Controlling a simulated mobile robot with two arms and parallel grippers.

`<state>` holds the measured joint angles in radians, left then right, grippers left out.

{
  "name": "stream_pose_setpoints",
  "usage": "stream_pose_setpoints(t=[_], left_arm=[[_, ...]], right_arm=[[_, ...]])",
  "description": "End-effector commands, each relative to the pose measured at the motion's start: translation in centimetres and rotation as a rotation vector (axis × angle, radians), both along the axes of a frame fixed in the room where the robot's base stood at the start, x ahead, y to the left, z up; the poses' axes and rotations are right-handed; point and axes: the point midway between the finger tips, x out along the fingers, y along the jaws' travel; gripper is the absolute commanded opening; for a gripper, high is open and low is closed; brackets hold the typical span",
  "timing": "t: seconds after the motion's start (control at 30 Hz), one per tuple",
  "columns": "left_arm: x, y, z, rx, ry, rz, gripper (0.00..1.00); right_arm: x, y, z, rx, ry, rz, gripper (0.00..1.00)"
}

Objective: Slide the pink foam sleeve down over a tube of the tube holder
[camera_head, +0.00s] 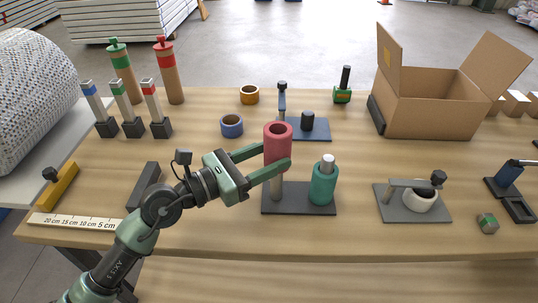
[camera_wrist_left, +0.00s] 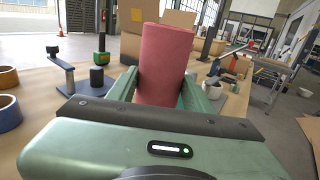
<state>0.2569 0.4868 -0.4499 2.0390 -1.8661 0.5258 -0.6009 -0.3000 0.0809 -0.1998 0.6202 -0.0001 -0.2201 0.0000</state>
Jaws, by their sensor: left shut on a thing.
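The tube holder (camera_head: 304,205) is a dark grey base plate with two upright tubes. The pink foam sleeve (camera_head: 277,146) is held upright between the fingers of my left gripper (camera_head: 276,163), which is shut on it. It also shows in the left wrist view (camera_wrist_left: 163,65), its lower end hidden behind the gripper body. In the head view a beige tube (camera_head: 275,190) shows directly below the sleeve, which appears to be around or just above its upper part; I cannot tell how far. A teal sleeve (camera_head: 322,186) sits around the right tube (camera_head: 328,161), whose pale top sticks out.
A blue stand with a clamp (camera_head: 311,128) is behind the holder. A blue tape roll (camera_head: 232,125) and an orange one (camera_head: 249,94) lie behind left. A grey press with a white ring (camera_head: 419,203) is to the right. An open cardboard box (camera_head: 430,105) stands at the back right.

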Motion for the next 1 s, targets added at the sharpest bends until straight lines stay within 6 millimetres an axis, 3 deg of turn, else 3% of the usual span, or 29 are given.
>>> stream_pose_setpoints(t=[1.0], left_arm=[[0.0,0.0,-2.7,0.0,0.001,0.0,0.07]], right_arm=[[0.0,0.1,-2.3,0.001,0.0,0.0,0.36]])
